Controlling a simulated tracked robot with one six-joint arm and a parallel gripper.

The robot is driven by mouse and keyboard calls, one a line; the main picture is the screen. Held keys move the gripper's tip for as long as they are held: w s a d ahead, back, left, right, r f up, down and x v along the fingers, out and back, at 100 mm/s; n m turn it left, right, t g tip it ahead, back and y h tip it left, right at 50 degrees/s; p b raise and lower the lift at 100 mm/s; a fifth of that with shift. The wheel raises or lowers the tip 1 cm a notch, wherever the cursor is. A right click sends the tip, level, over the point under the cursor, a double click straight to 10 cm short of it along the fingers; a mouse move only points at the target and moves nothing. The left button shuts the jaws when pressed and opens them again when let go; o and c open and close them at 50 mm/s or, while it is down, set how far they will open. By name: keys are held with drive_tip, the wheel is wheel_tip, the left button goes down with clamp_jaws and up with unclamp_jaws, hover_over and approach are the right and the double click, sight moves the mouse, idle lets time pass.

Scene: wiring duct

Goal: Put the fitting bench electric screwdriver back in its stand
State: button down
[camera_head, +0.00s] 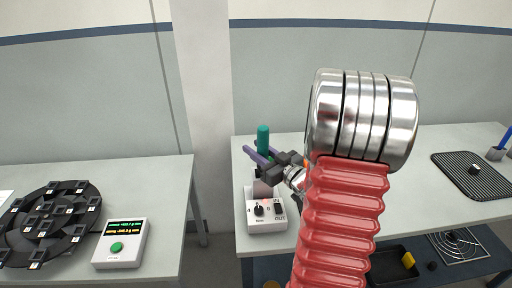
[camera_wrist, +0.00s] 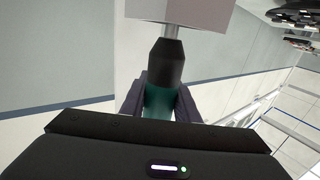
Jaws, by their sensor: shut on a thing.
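The electric screwdriver has a teal body (camera_head: 263,136) with a black nose (camera_wrist: 166,63) and a thin metal shaft. My gripper (camera_head: 260,158) is shut on its teal body, with one finger on each side in the wrist view (camera_wrist: 160,103). The screwdriver stands upright in the head view, teal end up.
A white control box (camera_head: 267,214) with a knob and IN/OUT marks stands in front of the block. At right on the bench are a black mat (camera_head: 470,180) and a blue-handled tool (camera_head: 504,138). A left table holds a black carousel (camera_head: 50,222) and a display box (camera_head: 120,243).

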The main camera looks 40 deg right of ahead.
sight(256, 168)
drive_tip(key=shift+f, duration=2.7)
drive_tip(key=c, duration=1.3)
unclamp_jaws()
drive_tip(key=shift+s, duration=0.15)
drive_tip(key=shift+s, duration=6.75)
drive_tip(key=shift+s, duration=0.1)
